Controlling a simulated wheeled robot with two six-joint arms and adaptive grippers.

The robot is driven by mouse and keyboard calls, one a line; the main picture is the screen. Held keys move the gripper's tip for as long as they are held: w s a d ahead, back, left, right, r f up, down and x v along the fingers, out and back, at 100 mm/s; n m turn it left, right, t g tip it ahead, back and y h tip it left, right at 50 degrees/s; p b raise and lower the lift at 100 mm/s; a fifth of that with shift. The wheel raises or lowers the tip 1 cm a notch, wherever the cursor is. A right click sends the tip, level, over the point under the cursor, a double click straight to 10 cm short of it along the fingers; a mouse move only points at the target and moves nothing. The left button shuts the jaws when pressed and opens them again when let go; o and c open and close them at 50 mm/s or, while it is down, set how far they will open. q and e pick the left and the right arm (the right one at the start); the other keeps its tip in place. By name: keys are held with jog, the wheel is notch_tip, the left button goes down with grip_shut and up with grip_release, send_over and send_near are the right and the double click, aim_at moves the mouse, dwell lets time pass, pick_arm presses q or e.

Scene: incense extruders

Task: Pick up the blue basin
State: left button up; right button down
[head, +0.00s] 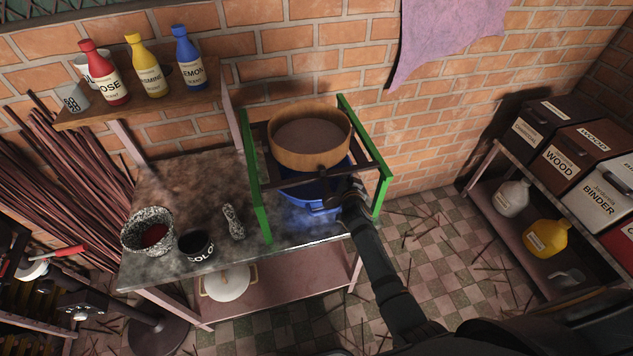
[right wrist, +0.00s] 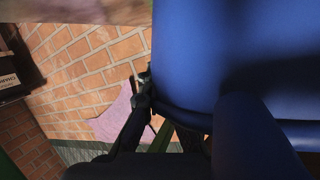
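The blue basin (head: 312,193) sits on the worktable under a round wooden sieve (head: 310,138), inside a green-legged frame (head: 247,165). The sieve and a dark crossbar hide much of it. My right gripper (head: 347,193) is at the basin's front right side, beside the frame's right legs. In the right wrist view the basin (right wrist: 200,55) fills the upper right. The fingers of my right gripper (right wrist: 190,110) look apart, one left of the basin and one overlapping its rim; contact is unclear.
The frame's green legs and crossbar closely surround the basin.

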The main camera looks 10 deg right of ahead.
jog(key=shift+s+f, duration=0.15)
jog(key=shift+f, duration=0.05)
jog(key=shift+r, duration=0.3)
notch_tip(320, 180, up, 2)
jog(key=shift+r, duration=0.1)
pick_arm(q)
jog(key=f+b, duration=0.3)
jog(key=shift+w+d+f+b, duration=0.15)
jog(key=shift+w+f+b, duration=0.05)
jog(key=shift+f+b, duration=0.15)
pick_arm(e)
jog(key=s, duration=1.7)
jog(key=shift+s+d+r, duration=0.35)
jog(key=shift+r, duration=0.05)
